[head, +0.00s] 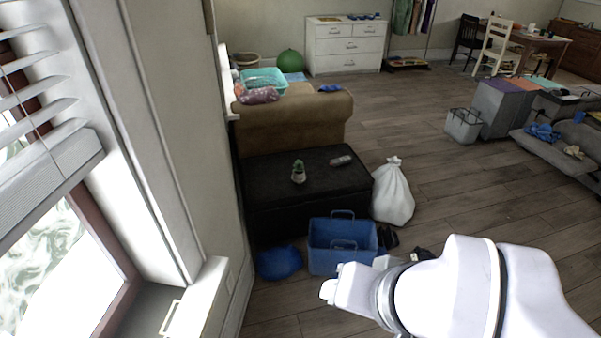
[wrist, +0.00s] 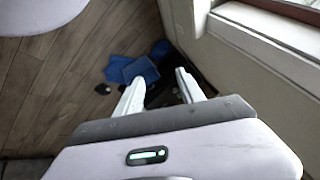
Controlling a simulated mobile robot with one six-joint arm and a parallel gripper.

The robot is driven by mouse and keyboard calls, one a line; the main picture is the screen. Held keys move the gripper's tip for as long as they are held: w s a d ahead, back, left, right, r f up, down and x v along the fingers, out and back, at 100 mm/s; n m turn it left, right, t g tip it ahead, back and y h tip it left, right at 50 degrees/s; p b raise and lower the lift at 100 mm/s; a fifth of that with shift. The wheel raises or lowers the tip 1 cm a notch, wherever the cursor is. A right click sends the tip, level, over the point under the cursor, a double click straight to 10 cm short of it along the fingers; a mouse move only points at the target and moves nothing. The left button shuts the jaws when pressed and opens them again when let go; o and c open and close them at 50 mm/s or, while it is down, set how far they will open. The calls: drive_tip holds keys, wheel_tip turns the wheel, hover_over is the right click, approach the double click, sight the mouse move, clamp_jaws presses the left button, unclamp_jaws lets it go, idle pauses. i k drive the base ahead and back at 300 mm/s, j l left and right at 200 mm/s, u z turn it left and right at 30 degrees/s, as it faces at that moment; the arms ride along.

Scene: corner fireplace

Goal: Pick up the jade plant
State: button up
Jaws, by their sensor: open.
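A small green plant in a pale pot, which looks like the jade plant (head: 298,171), stands upright on the black ottoman (head: 265,185) in the head view. I cannot make the plant out in the wrist view. My gripper (wrist: 160,76) is open, with its two pale fingers apart and nothing visible between them. In the head view, the white end of my arm is at the lower middle, in front of the blue basket and well apart from the plant; the fingers are not clear there.
A small dark object (head: 341,160) lies beside the plant. A window wall (head: 165,130) rises at left.

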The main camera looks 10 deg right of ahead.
sight(299, 175)
drive_tip(key=i+j, duration=0.1)
drive_tip(key=i, duration=1.15)
drive_tip(key=i+j, duration=0.1)
drive_tip(key=i, duration=1.15)
drive_tip(key=l+z, duration=0.05)
